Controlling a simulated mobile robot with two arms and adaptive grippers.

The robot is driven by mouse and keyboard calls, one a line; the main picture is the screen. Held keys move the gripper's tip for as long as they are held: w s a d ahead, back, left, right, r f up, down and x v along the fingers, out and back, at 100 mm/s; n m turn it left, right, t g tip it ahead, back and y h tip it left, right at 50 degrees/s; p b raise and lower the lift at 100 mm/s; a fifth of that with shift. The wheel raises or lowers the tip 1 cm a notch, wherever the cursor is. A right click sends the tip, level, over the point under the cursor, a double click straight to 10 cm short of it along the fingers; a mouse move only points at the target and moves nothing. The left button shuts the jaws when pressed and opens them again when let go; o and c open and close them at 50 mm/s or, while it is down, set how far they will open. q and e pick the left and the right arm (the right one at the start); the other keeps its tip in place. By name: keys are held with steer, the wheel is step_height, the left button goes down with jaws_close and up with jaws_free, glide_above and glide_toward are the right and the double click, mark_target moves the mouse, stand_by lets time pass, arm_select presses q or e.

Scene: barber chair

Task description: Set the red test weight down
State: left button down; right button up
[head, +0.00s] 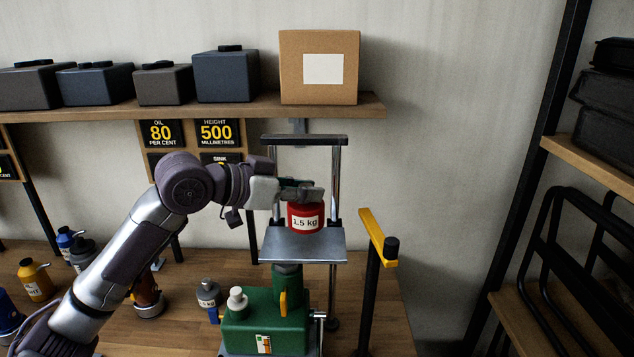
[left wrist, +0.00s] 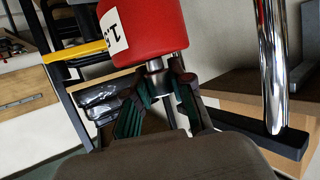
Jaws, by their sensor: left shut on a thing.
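The red test weight (head: 305,220), labelled 1.5 kg, is upright at the grey metal plate (head: 303,246) on top of the green device (head: 262,325). Whether its base touches the plate or hovers just over it I cannot tell. My left gripper (head: 303,193) comes in from the left and is shut on the weight's top. In the left wrist view, the fingers of my left gripper (left wrist: 158,95) close around the metal neck below the red weight (left wrist: 148,30), which fills the upper middle. My right gripper is not in view.
Two chrome posts with a dark crossbar (head: 303,140) frame the plate. A yellow-topped black post (head: 376,238) stands to the right. A grey weight (head: 208,293) and several bottles stand on the wooden bench left. A shelf with a cardboard box (head: 320,92) is above.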

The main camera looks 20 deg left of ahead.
mark_target(306, 210)
arm_select(q)
steer(key=shift+f+p, duration=0.55)
steer(key=shift+f, duration=1.1)
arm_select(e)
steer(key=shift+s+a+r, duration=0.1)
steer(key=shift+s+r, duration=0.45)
arm_select(q)
steer(key=shift+f, duration=0.15)
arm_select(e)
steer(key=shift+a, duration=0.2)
arm_select(q)
steer(key=c, duration=1.3)
jaws_free()
steer(key=shift+f, duration=0.25)
steer(key=shift+o, duration=1.4)
steer(key=shift+s, duration=0.1)
